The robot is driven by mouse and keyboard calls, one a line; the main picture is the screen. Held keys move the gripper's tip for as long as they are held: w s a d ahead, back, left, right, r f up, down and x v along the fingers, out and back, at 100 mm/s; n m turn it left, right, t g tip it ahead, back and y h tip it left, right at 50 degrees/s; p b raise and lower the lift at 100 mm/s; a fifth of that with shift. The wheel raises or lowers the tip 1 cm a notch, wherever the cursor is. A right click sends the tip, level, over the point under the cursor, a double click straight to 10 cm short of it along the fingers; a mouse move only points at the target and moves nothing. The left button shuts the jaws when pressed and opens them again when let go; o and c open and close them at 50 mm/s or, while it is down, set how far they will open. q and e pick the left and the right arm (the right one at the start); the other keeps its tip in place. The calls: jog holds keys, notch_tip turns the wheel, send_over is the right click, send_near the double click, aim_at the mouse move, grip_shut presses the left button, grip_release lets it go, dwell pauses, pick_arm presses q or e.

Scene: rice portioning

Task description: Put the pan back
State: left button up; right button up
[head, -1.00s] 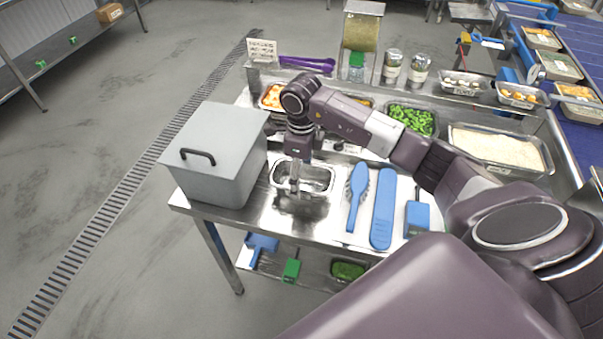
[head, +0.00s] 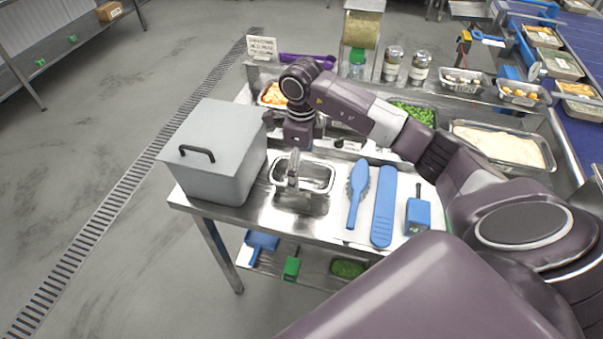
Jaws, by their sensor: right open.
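A small empty-looking metal pan (head: 318,184) sits on the steel table, just right of a grey lidded box. My right gripper (head: 293,183) is open, pointing down over the left part of the pan. Its fingers look small and overlap the pan in the picture, so I cannot tell whether they touch its rim. My left gripper is not in view.
The grey lidded box (head: 218,150) stands close on the left. A blue brush (head: 358,190), a long blue tool (head: 383,205) and a blue scraper (head: 417,215) lie to the right. Behind are a green-vegetable tray (head: 415,113) and a rice tray (head: 505,146).

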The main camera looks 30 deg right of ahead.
notch_tip(320, 180, up, 10)
jog(key=b, duration=0.2)
jog(key=shift+f, duration=0.2)
dwell(0.4)
